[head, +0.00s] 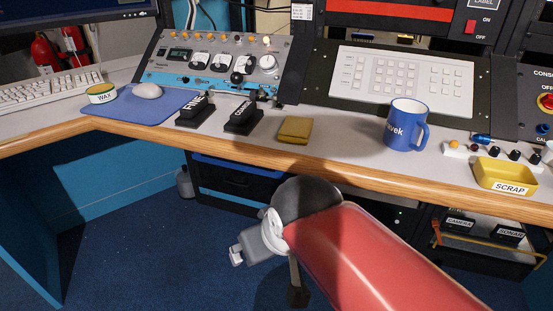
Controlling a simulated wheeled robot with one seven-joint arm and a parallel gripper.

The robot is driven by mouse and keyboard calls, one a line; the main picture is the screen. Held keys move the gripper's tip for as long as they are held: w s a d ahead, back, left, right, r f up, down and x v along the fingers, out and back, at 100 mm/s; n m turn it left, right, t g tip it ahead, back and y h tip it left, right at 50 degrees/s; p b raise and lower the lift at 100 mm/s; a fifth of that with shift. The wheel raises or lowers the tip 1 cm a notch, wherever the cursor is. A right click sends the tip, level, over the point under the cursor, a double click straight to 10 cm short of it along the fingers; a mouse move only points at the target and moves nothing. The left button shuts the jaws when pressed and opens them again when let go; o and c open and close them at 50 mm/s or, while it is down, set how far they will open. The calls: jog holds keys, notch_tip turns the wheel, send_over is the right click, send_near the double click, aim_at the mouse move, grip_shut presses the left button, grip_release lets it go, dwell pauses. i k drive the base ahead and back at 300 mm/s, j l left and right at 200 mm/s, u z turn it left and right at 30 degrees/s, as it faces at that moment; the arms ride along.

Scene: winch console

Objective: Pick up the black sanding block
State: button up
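Two black blocks with white lettering stand side by side on the desk near its front edge, left of centre. The left block (195,111) reads "FINE". The lettering on the right block (243,119) is too small to read for sure. My red arm reaches in from the lower right. My gripper (297,294) is low in front of the desk, below its edge and apart from both blocks. It seems to point down, and its fingers are too dark and small to tell open from shut.
A folded yellow cloth (295,130) lies right of the blocks, then a blue mug (406,124) and a yellow scrap tray (505,176). A wax tin (102,93) and a mouse (148,90) sit on a blue mat (142,110) to the left. The control panel (217,62) stands behind.

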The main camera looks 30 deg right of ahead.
aim_at(192, 115)
jog(key=k+l+u, duration=0.25)
jog(key=k+l, duration=0.2)
jog(key=k+l+u, duration=0.25)
jog(key=k, duration=0.3)
jog(key=l, duration=0.1)
